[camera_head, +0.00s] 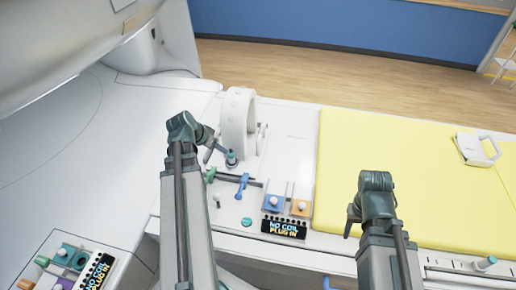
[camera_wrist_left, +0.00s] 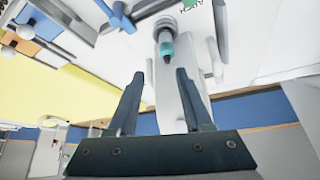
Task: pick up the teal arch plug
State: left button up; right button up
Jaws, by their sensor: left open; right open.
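The teal arch plug (camera_head: 231,157) stands upright at the foot of the white arch, with a grey upper part and a teal collar. In the left wrist view the plug (camera_wrist_left: 167,48) appears just beyond the fingertips, roughly in line with the gap between them. My left gripper (camera_head: 215,149) is open and empty, close beside the plug on its left; whether it touches cannot be told. Its two dark fingers show apart in the left wrist view (camera_wrist_left: 160,78). My right gripper (camera_head: 350,224) is over the yellow pad's front left corner, its fingers mostly hidden, with nothing visible in it.
The white arch (camera_head: 238,120) rises right behind the plug. A blue handle (camera_head: 242,183), a green piece (camera_head: 210,174) and a display panel (camera_head: 284,227) reading "NO COIL PLUG IN" lie nearer. The yellow pad (camera_head: 400,150) is mostly clear, with a white handled block (camera_head: 477,150).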

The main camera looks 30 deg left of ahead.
aim_at(230, 153)
pick_arm(q)
jog(key=b+x, duration=0.4)
jog(key=x, duration=0.1)
jog(key=a+b+x, duration=0.1)
jog(key=b+x, duration=0.2)
jog(key=shift+w, duration=0.4)
jog(key=shift+w+f, duration=0.1)
jog(key=shift+w, duration=0.05)
jog(key=shift+d, duration=0.1)
pick_arm(e)
notch_tip(230, 153, down, 7)
jog(key=shift+w+d, duration=0.2)
jog(key=shift+d, duration=0.15)
jog(key=shift+f, duration=0.15)
pick_arm(q)
jog(key=b+x, duration=0.5)
jog(key=shift+a+f, duration=0.25)
jog(key=shift+f, duration=0.05)
pick_arm(e)
notch_tip(230, 153, down, 5)
jog(key=shift+r, duration=0.2)
pick_arm(q)
jog(key=shift+r, duration=0.15)
pick_arm(e)
jog(key=shift+r, duration=0.1)
pick_arm(q)
jog(key=shift+c, duration=0.3)
